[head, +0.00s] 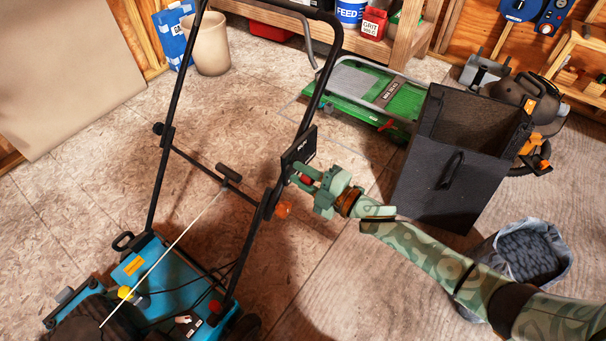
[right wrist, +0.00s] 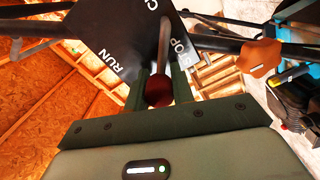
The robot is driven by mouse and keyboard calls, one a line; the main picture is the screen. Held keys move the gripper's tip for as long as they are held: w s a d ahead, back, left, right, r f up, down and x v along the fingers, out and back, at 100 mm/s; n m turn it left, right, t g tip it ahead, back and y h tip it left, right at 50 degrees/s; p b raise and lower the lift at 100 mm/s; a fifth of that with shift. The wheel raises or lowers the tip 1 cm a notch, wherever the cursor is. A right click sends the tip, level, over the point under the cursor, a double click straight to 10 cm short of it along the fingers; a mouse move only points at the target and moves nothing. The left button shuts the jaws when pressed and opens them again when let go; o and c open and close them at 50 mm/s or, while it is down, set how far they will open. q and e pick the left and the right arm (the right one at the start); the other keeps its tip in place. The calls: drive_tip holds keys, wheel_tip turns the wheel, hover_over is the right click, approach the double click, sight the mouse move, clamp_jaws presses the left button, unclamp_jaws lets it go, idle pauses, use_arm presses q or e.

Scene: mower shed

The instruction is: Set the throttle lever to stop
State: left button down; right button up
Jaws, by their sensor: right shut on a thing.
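The throttle lever has a red knob (head: 306,180) and sits at the black throttle plate (head: 299,147) on the mower's handlebar. In the right wrist view the plate (right wrist: 122,38) carries the words RUN and STOP and a partly cut-off word beginning with C. The lever's metal rod (right wrist: 164,45) lies beside STOP, on the side toward RUN. My right gripper (head: 308,183) reaches in from the right and is shut on the knob, which shows dark red between the fingers in the right wrist view (right wrist: 158,90). My left gripper is out of view.
The blue mower (head: 140,262) stands at the lower left, its black handlebar rising past my gripper. An orange knob (head: 283,210) sits just below the plate. A dark box (head: 430,195) and grey bag (head: 560,240) stand right. Open floor lies left of the handle.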

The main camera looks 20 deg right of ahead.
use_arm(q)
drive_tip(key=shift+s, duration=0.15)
use_arm(e)
drive_tip(key=o, duration=1)
drive_tip(key=shift+f, duration=0.1)
use_arm(q)
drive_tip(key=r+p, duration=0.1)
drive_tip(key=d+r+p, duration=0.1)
drive_tip(key=p, duration=0.1)
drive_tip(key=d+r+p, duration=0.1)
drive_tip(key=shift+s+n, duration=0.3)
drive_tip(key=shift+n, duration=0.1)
use_arm(e)
drive_tip(key=v, duration=1.6)
drive_tip(key=shift+s+d, duration=0.15)
drive_tip(key=shift+s, duration=0.05)
